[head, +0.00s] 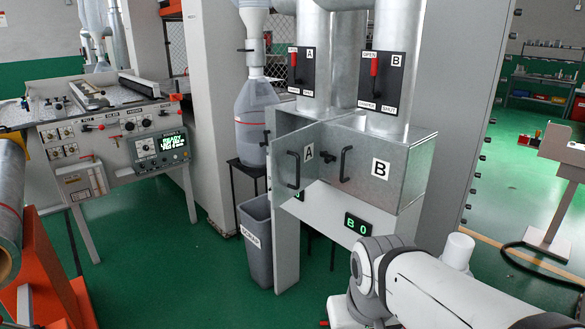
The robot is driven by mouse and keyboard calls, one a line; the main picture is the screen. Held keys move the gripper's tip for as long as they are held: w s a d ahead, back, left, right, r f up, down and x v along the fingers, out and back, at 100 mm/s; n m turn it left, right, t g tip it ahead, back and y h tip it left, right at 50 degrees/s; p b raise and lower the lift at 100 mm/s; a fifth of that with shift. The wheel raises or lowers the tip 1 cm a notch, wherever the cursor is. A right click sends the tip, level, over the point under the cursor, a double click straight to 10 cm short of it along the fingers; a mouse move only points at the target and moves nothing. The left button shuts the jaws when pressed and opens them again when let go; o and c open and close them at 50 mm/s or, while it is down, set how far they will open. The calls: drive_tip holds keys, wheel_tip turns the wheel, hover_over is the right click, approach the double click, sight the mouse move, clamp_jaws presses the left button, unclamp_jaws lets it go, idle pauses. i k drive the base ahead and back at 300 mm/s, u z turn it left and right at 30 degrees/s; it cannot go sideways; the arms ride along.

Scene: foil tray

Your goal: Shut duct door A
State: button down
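Duct door A (296,178) is a grey metal panel with a black handle and a white "A" label. It stands swung out at an angle from the metal duct box, so it is open. Door B (400,176), beside it to the right, looks flush with the box front and has its own black handle. Above, lever panel A (301,72) and lever panel B (382,80) each have a red handle that points up. My gripper is not in view; only white links of my arm show at the lower right.
A grey bin (257,245) stands below and left of door A. A display (358,225) under the box reads "B 0"; another is mostly hidden. A control console (115,135) and an orange roll stand (50,270) are at the left. Green floor between them is clear.

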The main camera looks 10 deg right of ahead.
sight(295, 156)
drive_tip(key=u, duration=0.05)
drive_tip(key=i, duration=1)
drive_tip(key=z, duration=0.05)
